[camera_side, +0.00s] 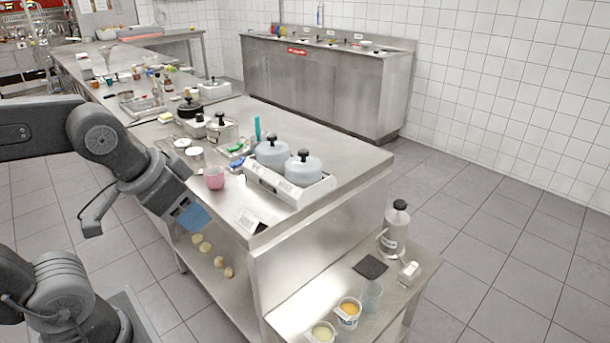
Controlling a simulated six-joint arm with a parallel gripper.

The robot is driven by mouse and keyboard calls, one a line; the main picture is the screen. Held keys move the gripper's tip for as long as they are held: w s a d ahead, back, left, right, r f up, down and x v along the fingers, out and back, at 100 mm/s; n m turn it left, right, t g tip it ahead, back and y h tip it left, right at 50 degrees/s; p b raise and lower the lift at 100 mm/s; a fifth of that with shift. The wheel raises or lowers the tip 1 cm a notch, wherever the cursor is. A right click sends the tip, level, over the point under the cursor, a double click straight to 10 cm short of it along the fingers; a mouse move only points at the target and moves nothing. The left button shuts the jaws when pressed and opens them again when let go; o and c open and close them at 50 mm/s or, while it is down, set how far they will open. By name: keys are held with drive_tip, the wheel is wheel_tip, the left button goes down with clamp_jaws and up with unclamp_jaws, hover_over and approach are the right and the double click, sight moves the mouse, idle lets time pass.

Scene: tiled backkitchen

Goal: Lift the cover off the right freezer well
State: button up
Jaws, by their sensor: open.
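A white freezer unit (262,180) with two wells stands near the right end of the steel counter. The right well carries a pale grey round cover (303,172) with a black knob on top. The left well carries a similar cover (268,154) with its own black knob. Both covers sit on their wells. My gripper (193,217) is at the counter's front edge, left of and lower in the picture than the freezer unit. It is open, with a blue part at its end, and is clear of both covers. Its fingers are small and hard to make out.
A pink cup (214,178) stands between my gripper and the freezer unit. A small white device (250,221) lies near the counter's front corner. Jars and pots (221,130) crowd the counter to the left. Bare counter (345,165) lies right of the unit.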

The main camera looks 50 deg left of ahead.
idle(0.4)
drive_tip(key=o, duration=0.4)
drive_tip(key=shift+c, duration=0.2)
drive_tip(key=w+a+r+n, duration=0.2)
drive_tip(key=w+r, duration=0.3)
drive_tip(key=w, duration=0.2)
drive_tip(key=n+g+y, duration=0.2)
drive_tip(key=n+y, duration=0.1)
drive_tip(key=n, duration=0.4)
hover_over(303, 151)
drive_tip(key=s+d, duration=0.1)
wheel_tip(303, 151, down, 9)
drive_tip(key=shift+f, duration=0.15)
drive_tip(key=shift+x, duration=2.7)
